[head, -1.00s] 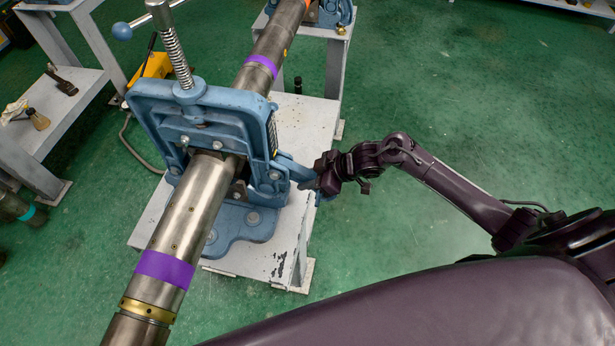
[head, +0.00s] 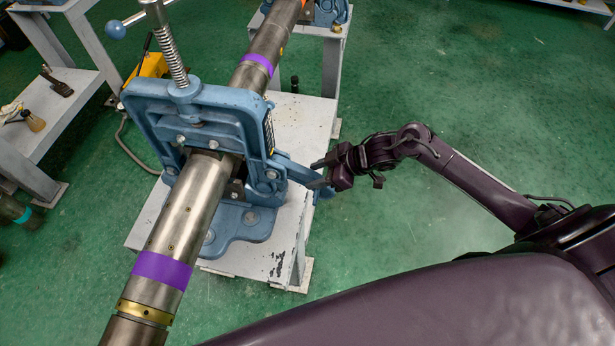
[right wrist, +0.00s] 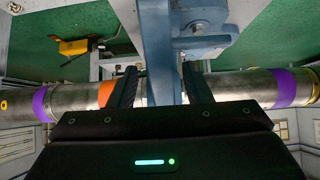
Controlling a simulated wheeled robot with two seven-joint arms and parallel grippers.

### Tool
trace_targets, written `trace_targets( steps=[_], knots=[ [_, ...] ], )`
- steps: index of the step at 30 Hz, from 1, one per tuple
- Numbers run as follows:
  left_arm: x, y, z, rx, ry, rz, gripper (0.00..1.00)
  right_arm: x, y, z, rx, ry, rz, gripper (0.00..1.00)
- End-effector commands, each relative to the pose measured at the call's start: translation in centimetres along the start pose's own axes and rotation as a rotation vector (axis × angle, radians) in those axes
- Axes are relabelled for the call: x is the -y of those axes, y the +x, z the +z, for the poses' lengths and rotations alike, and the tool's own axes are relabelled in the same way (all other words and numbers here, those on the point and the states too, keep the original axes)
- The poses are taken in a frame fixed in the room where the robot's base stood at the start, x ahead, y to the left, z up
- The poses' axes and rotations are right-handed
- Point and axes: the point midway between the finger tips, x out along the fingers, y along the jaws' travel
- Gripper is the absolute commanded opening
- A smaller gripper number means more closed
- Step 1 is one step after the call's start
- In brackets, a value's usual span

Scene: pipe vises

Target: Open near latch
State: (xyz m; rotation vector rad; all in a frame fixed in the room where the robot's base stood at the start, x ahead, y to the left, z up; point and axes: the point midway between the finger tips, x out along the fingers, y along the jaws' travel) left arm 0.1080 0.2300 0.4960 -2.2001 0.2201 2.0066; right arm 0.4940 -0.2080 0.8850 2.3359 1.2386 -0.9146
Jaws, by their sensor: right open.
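The near vise (head: 192,107) is a blue frame clamped over a large steel pipe (head: 190,208) with purple bands. Its latch (head: 296,172) is a blue lever sticking out from the frame's right side, with its outer end lower. My right gripper (head: 318,175) is at the latch's outer end, with its fingers apart. In the right wrist view, the open fingers (right wrist: 160,88) have a blue vise part (right wrist: 157,40) between them, with gaps beside it. Whether a finger touches the latch is not clear. My left gripper is not in view.
The vise stands on a pale metal stand (head: 298,125). A second vise (head: 328,12) holds the pipe farther back. A grey bench (head: 75,110) with a brush stands at the left. The green floor at the right is clear.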

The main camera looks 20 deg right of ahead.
Motion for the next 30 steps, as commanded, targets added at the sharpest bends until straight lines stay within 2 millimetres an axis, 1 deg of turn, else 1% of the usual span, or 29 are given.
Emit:
trace_targets(
  steps=[1,3,6,9,26,30],
  knots=[
    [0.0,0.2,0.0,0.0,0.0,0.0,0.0,0.1,-0.9,0.2,0.004,-0.003,-0.001,0.45],
    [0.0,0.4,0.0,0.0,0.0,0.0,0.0,0.0,-1.9,0.2,0.003,-0.002,0.0,0.45],
    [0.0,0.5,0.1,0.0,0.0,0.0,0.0,0.0,-2.9,0.1,0.001,-0.001,-0.001,0.45],
    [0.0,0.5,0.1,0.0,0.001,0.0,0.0,0.1,-3.4,0.1,0.001,0.0,-0.002,0.45],
    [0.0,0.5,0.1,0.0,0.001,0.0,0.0,0.1,-3.5,0.0,0.001,0.0,-0.001,0.45],
    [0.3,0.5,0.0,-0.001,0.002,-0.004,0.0,0.0,-3.5,0.0,0.001,0.0,-0.001,0.45]
  ],
)
